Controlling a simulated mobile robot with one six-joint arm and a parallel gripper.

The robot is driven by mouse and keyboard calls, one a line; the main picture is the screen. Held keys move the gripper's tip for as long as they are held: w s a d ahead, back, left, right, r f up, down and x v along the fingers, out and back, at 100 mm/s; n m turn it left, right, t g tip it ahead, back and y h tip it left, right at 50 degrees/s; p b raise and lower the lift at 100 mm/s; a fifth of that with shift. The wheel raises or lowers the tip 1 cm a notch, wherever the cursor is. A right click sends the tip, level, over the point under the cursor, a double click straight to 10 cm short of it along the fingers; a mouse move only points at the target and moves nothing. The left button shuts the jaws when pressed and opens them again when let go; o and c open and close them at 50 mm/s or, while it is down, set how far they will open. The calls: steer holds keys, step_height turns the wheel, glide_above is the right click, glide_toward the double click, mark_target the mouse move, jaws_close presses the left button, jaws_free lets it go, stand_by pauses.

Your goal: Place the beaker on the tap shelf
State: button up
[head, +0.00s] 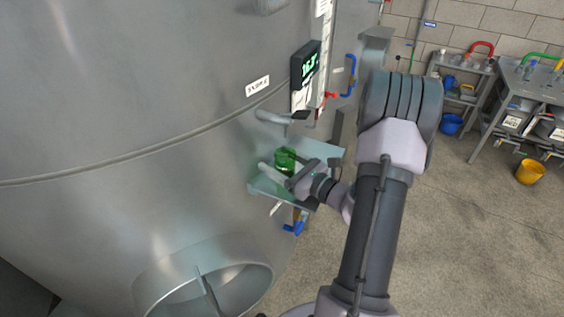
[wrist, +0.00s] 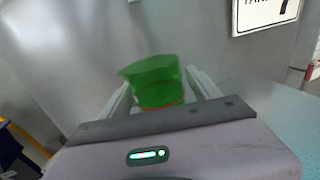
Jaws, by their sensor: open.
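The green beaker (head: 284,159) is over the pale green tap shelf (head: 333,154) on the side of the steel tank, below the tap (head: 270,117). It looks upright on the shelf, but its base is hidden by my gripper. My gripper (head: 281,168) is at the beaker from the front right, low over the shelf. In the wrist view the beaker (wrist: 156,82) stands between my two open fingers, one on each side. I cannot tell whether either finger touches it. The shelf surface (wrist: 285,112) also shows at the right there.
The large steel tank (head: 120,90) fills the left, with a round opening (head: 215,280) low down. A blue-handled valve (head: 294,226) hangs below the shelf. A display (head: 306,70) is above the tap. Steel benches (head: 540,85) and an orange bucket (head: 530,172) stand right; the floor between is clear.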

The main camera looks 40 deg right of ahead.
steer(key=shift+s+d+r, duration=0.1)
steer(key=shift+s+r, duration=0.05)
steer(key=shift+r, duration=0.05)
steer(key=s, duration=0.4)
steer(key=s+d, duration=0.1)
steer(key=s, duration=0.6)
steer(key=shift+s+d, duration=0.2)
steer(key=shift+s, duration=0.1)
